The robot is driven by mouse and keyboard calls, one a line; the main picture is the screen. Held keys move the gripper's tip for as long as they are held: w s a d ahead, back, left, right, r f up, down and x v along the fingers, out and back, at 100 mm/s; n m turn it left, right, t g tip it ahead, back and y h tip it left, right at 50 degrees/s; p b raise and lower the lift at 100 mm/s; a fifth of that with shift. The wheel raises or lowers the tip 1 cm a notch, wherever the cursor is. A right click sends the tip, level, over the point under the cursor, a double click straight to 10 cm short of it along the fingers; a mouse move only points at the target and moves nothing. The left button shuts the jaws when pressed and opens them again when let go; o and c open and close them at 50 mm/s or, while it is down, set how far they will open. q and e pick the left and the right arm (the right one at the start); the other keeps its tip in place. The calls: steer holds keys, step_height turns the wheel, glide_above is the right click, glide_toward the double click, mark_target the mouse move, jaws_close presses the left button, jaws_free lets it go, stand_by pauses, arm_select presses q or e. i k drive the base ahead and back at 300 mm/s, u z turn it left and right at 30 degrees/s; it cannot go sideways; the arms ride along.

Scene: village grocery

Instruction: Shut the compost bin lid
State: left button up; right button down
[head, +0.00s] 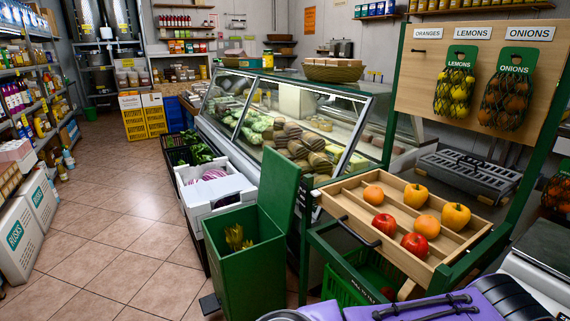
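The green compost bin (238,283) stands on the tiled floor at the lower middle of the head view. Its green lid (280,188) is open and stands upright at the back right of the bin. Yellowish plant scraps (236,237) show inside the open top. A small dark pedal-like plate (210,304) sticks out at the bin's lower left. Neither gripper can be made out. Purple and black parts of my own body show along the bottom right edge.
A green-framed stand with a wooden tray (463,253) of fruit and peppers is close on the bin's right. A white crate (217,189) and the glass display counter (290,120) stand behind the bin. The tiled floor to the left is clear.

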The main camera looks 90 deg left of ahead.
mark_target(280, 178)
steer(key=u, duration=2.7)
